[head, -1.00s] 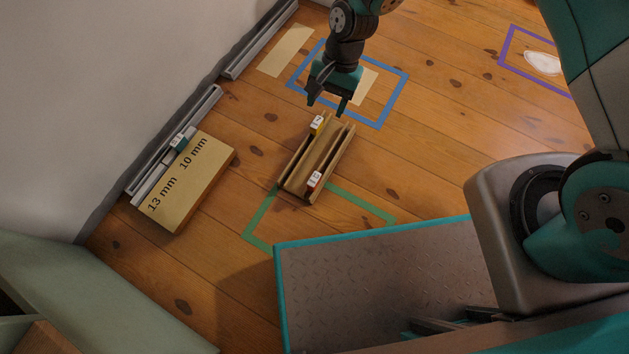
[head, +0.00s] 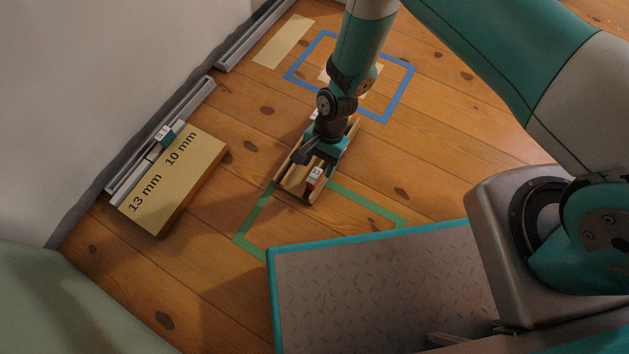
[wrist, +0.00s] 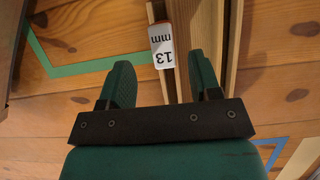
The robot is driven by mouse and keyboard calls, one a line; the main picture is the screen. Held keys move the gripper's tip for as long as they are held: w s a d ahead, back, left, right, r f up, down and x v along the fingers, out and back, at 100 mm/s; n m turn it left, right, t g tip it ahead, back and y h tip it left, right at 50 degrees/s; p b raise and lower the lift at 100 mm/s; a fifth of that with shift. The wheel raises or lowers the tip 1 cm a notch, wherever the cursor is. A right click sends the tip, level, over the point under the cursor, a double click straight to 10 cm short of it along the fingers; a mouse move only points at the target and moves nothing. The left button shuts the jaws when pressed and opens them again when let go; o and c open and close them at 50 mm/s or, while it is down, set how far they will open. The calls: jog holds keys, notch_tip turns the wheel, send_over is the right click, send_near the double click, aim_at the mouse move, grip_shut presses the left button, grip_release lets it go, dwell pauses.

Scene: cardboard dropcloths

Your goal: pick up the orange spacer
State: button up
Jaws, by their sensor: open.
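A small red-orange spacer (head: 314,178) with a white label sits at the near end of a grooved wooden holder (head: 294,184). In the wrist view this spacer (wrist: 161,45) shows its "13 mm" label, and the holder's rails (wrist: 208,28) run beside it. My gripper (head: 319,157) is over the holder, just behind the spacer in the head view. In the wrist view my gripper (wrist: 162,74) is open and empty, with the label ahead of and between its fingertips. A second spacer (head: 315,115) at the holder's far end is mostly hidden by my arm.
A cardboard block marked 10 mm and 13 mm (head: 172,185) lies left, beside a metal rail (head: 195,105) along the wall. Green tape (head: 245,227) and blue tape (head: 400,95) mark the floor. Bare floor lies between block and holder.

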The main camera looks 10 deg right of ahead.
aim_at(315, 174)
jog(key=b+x, duration=0.4)
jog(key=x, duration=0.1)
jog(key=shift+w+a+f, duration=0.1)
jog(key=shift+f, duration=0.15)
jog(key=shift+r, duration=0.15)
jog(key=c, duration=1)
